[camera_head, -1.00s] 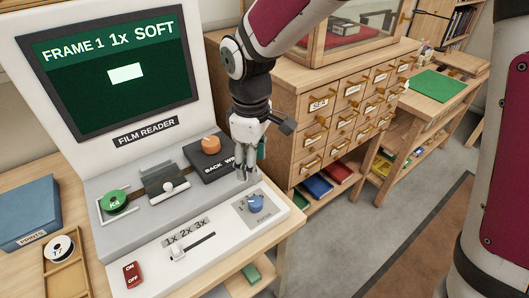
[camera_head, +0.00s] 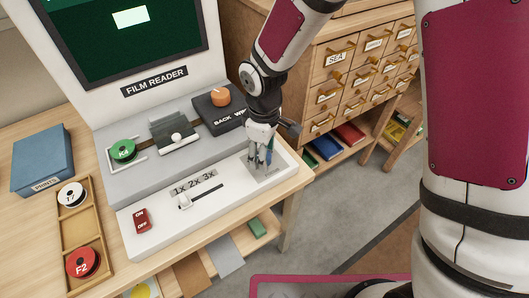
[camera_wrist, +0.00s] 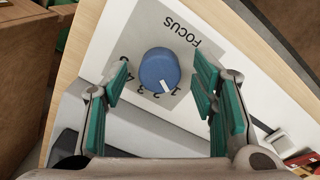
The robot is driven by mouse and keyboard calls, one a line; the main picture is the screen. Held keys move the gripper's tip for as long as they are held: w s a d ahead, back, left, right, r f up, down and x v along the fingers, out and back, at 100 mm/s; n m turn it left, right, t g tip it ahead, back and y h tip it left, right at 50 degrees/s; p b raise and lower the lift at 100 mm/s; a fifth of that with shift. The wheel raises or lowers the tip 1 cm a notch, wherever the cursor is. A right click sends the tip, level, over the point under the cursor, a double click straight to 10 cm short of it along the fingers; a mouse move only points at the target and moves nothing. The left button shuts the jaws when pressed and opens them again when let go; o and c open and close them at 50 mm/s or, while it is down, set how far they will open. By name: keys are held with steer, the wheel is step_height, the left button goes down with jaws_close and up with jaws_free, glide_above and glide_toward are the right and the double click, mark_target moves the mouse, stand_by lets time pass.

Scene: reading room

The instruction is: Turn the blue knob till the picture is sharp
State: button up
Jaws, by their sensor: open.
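The blue focus knob (camera_wrist: 158,68) is in the upper middle of the wrist view, on a grey FOCUS plate (camera_wrist: 195,60) with numbers around it. Its white mark points near 1 and 2. My gripper (camera_wrist: 162,84) is open, with green-padded fingers on both sides of the knob in that view and visible gaps. In the head view my gripper (camera_head: 261,160) points down over the plate, and hides most of the knob. The film reader's screen (camera_head: 160,50) shows a pale rectangle on dark green; its top text is out of frame.
A wooden reel tray (camera_head: 83,228) and blue box (camera_head: 42,160) are at left. A drawer cabinet (camera_head: 350,80) stands behind.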

steer(key=shift+f, duration=0.3)
steer(key=c, duration=1.2)
steer(key=shift+o, duration=0.2)
steer(key=shift+m, duration=2.8)
